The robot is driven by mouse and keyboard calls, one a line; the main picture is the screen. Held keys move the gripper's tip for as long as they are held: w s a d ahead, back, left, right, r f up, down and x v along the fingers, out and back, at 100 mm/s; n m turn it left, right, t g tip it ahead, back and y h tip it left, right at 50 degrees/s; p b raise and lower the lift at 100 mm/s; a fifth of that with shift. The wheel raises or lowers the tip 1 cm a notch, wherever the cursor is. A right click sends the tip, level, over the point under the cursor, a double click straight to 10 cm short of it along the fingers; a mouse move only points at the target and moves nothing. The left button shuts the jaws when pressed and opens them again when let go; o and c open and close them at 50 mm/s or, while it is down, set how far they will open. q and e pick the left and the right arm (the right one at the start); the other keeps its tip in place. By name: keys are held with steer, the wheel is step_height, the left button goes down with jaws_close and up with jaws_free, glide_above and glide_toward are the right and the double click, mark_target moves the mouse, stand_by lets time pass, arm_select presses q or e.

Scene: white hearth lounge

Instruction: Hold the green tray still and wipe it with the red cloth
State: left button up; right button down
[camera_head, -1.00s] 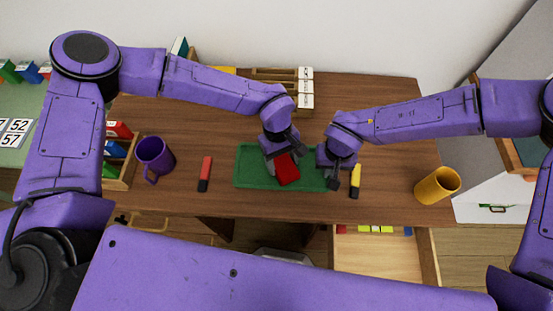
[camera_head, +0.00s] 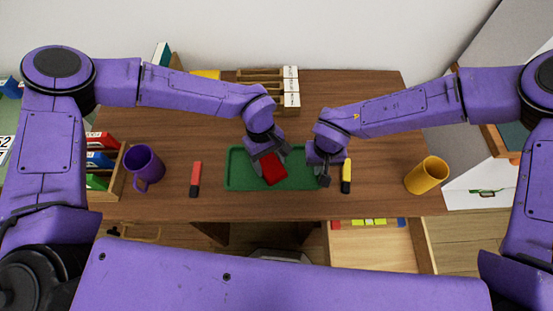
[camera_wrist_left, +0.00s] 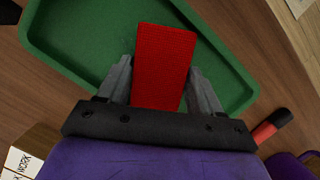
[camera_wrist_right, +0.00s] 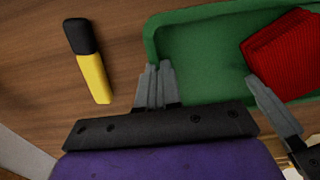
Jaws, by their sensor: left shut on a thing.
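The green tray (camera_head: 239,180) lies flat on the brown table; it also shows in both wrist views (camera_wrist_left: 82,48) (camera_wrist_right: 200,52). The red cloth (camera_head: 273,169) is a folded rectangular pad over the middle of the tray. My left gripper (camera_head: 266,157) is shut on the cloth, with a finger along each side (camera_wrist_left: 160,82). I cannot tell whether the cloth touches the tray floor. My right gripper (camera_head: 322,178) is at the tray's right end. Its fingers (camera_wrist_right: 155,75) are close together across the tray's rim, one outside and one inside.
A yellow-and-black marker (camera_head: 346,176) lies just right of the tray, a red-and-black one (camera_head: 196,178) to its left. An open drawer (camera_head: 375,247) juts out below the table's front edge.

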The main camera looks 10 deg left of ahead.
arm_select(q)
steer(key=shift+s+a, duration=0.15)
steer(key=shift+a, duration=1)
steer(key=shift+s+a, duration=0.15)
steer(key=shift+a, duration=1)
steer(key=shift+w+d+r, duration=0.1)
steer(key=shift+w+d, duration=0.1)
steer(key=shift+d, duration=1.25)
steer(key=shift+w+d+f, duration=0.1)
steer(key=shift+w+d, duration=0.05)
steer(key=shift+d, duration=1.25)
steer(key=shift+w+d+r, duration=0.1)
steer(key=shift+w+d, duration=0.1)
steer(key=shift+d, duration=1.25)
steer(key=shift+r, duration=0.1)
steer(key=shift+r, duration=3)
arm_select(e)
steer(key=c, duration=1.3)
jaws_free()
steer(key=shift+o, duration=0.2)
